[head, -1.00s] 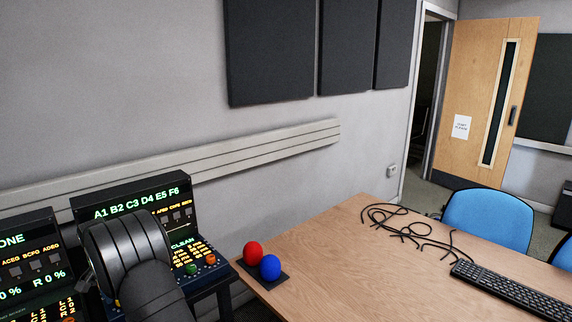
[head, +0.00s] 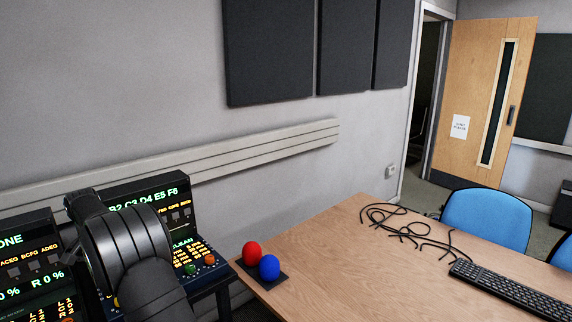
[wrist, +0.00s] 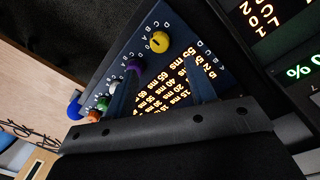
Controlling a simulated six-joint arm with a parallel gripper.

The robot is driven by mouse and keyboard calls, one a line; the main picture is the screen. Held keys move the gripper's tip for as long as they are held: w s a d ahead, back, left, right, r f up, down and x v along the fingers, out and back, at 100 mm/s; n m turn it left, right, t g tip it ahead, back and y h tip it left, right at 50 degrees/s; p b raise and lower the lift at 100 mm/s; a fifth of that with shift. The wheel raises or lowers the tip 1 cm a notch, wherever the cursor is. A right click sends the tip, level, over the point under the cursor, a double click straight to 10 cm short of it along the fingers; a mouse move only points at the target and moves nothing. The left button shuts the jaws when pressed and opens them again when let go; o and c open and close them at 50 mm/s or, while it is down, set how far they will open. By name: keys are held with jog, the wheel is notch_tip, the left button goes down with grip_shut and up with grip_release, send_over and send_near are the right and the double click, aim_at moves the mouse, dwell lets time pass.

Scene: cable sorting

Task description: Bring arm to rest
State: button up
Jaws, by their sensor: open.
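My gripper (wrist: 160,70) shows in the wrist view with its two dark fingers apart and nothing between them. It points at a control panel (wrist: 158,75) with coloured knobs and lit orange text. I cannot tell how far the fingertips are from the panel. In the head view my black arm is at the lower left, in front of the lit panels, and I cannot make out the fingers there. Black cables (head: 408,228) lie loose and tangled on the wooden table (head: 340,255), well away from my arm.
A red ball (head: 251,252) and a blue ball (head: 269,267) sit on a dark base at the table's left corner, right of my arm. A keyboard (head: 510,288) lies at the table's right. Blue chairs (head: 487,219) stand behind it. The wall is behind the panels.

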notch_tip(320, 180, up, 9)
jog(key=f, duration=1.7)
jog(key=shift+d+f, duration=0.15)
jog(key=shift+d, duration=0.15)
jog(key=shift+f, duration=0.35)
jog(key=n, duration=0.3)
jog(key=shift+n, duration=0.3)
jog(key=n, duration=0.3)
jog(key=shift+r+n, duration=0.1)
jog(key=shift+n, duration=0.3)
jog(key=n, duration=0.6)
jog(key=shift+n+y, duration=0.3)
jog(key=shift+n, duration=0.1)
